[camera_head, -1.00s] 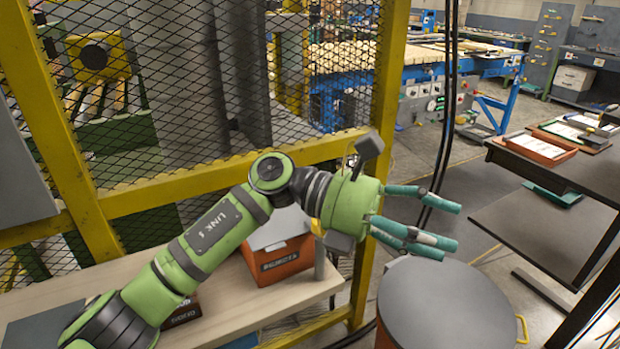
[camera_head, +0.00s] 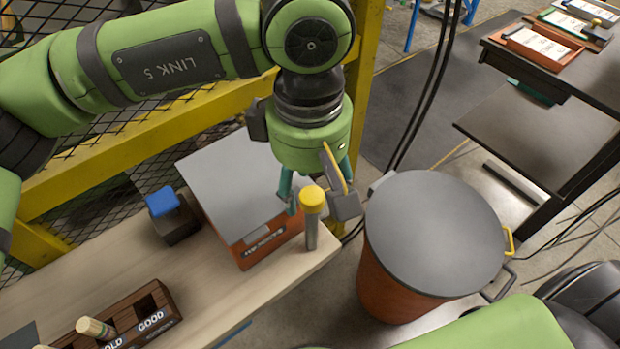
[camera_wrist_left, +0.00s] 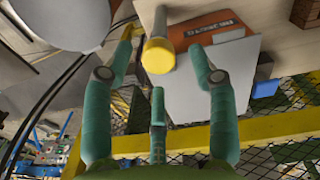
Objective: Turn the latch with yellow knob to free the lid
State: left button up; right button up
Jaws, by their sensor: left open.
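The yellow knob (camera_head: 313,198) tops a grey upright piece (camera_head: 311,234) beside the front right corner of an orange box. A flat grey lid (camera_head: 236,180) covers this box (camera_head: 272,243). My left gripper (camera_head: 314,188) points down around the knob, its teal fingers spread; the palm hides part of them. In the left wrist view the knob (camera_wrist_left: 158,56) lies between the open fingers, with a visible gap on both sides. I cannot see any finger touching it. The lid (camera_wrist_left: 212,82) shows beside it. My right gripper is out of view.
A blue-topped dark block (camera_head: 171,218) stands left of the box on the wooden bench (camera_head: 115,257). A wooden holder marked GOOD (camera_head: 140,318) sits in front. A large grey-lidded bin (camera_head: 435,228) stands right of the bench end. Yellow-framed mesh (camera_head: 135,155) is behind.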

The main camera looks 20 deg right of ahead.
pick_arm(q)
jog(key=shift+w+f, duration=0.2)
jog(key=shift+f, duration=0.85)
jog(key=c, duration=1.1)
jog(key=shift+c, duration=0.2)
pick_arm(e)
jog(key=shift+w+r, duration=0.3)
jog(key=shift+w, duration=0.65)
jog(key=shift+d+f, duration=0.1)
